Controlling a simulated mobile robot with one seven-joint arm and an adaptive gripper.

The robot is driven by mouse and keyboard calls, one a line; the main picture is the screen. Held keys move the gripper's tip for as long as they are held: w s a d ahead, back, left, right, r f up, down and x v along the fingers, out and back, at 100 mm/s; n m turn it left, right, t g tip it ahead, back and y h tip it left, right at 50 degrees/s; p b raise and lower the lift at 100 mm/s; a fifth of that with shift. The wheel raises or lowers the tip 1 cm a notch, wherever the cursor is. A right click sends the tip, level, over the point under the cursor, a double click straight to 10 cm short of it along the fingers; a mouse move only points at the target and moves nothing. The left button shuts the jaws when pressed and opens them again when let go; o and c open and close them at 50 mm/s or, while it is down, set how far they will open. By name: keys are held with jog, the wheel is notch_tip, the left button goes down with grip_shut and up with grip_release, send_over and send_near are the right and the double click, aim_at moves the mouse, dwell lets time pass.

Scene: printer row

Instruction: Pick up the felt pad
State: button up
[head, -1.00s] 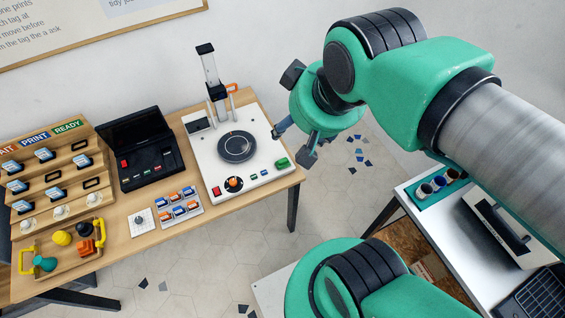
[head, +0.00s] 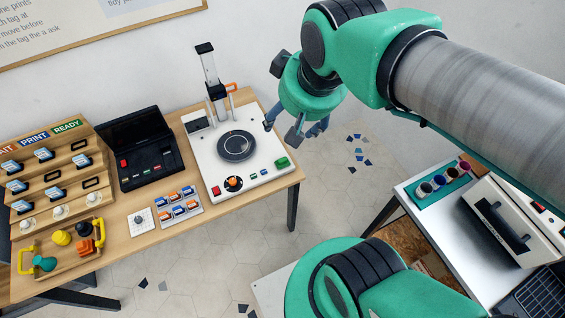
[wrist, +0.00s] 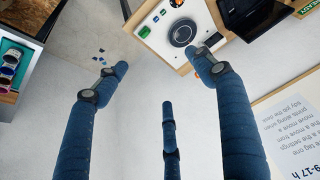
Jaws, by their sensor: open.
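I cannot identify a felt pad with certainty in either view. A dark round disc (head: 236,146) lies on top of the white machine (head: 262,182) on the wooden table; whether it is felt cannot be told. The disc also shows in the wrist view (wrist: 183,32). My gripper (head: 296,128) is spread open and empty, in the air to the right of the disc, by the machine's right edge. In the wrist view my gripper (wrist: 160,78) shows three blue fingers, apart, with nothing between them.
An upright column (head: 211,75) rises behind the disc. A black open case (head: 150,155), a sloped tag rack (head: 60,170) and a tray (head: 80,262) with coloured knobs stand to the left. A teal mat with ink jars (head: 438,180) lies on the right table. Floor between the tables is clear.

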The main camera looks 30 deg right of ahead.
jog(key=w+d+f+g, duration=0.2)
jog(key=w+f, duration=0.5)
jog(key=w, duration=0.1)
jog(key=g, duration=0.3)
send_over(282, 159)
notch_tip(282, 159, down, 28)
jog(key=shift+d+b, duration=0.15)
jog(key=shift+b, duration=0.25)
jog(key=shift+s+f, duration=0.1)
jog(key=shift+f, duration=0.05)
jog(key=shift+f+b, duration=0.8)
jog(key=shift+f, duration=3.4)
jog(key=shift+f+b, duration=0.7)
jog(key=shift+f, duration=1.9)
